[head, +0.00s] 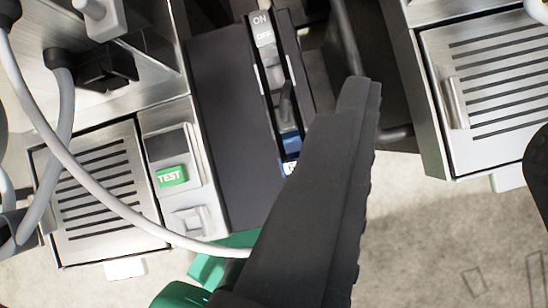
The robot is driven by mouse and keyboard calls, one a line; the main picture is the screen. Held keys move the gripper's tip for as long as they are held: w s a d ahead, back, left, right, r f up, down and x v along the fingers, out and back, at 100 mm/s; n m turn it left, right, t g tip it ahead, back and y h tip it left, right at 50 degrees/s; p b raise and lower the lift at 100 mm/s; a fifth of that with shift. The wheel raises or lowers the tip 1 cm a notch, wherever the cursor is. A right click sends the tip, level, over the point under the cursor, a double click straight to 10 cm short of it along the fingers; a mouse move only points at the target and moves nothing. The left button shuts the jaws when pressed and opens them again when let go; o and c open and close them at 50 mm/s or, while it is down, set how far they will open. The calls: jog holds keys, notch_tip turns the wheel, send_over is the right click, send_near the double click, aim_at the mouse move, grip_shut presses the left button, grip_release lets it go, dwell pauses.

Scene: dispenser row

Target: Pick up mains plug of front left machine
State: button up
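In the head view, a light grey plug-like piece (100,16) is at the top left, on a metal-fronted machine (140,75). Below it, a black plug or connector (107,66) with a grey cable sits against the same front. I cannot tell which is the mains plug. My gripper (450,125) looks open. One long black finger crosses the middle, its ribbed side facing right, and a dark edge at the far right looks like the other finger. The plug-like pieces are well left of the fingers.
A white cable (75,172) loops down to green parts (205,268) partly behind my finger. A dark panel with an ON/OFF switch (264,35) and a green TEST button (172,176) are near the middle. A slotted metal unit (500,75) stands right. Pale floor is clear below.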

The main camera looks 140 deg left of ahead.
jog(key=w+a+f+n+g+p, duration=0.1)
jog(key=a+f+n+g+p, duration=0.45)
jog(key=p, duration=0.55)
jog(key=g+p, duration=0.2)
jog(key=g, duration=0.1)
send_over(285, 118)
jog(key=shift+m+h, duration=0.35)
jog(key=shift+h, duration=0.05)
jog(key=f, duration=1)
jog(key=shift+w+d+f, duration=0.1)
jog(key=shift+d+f, duration=0.15)
jog(key=shift+a+f, duration=0.15)
jog(key=shift+f, duration=1.15)
jog(key=shift+a+f, duration=0.1)
jog(key=shift+f, duration=1.2)
grip_shut()
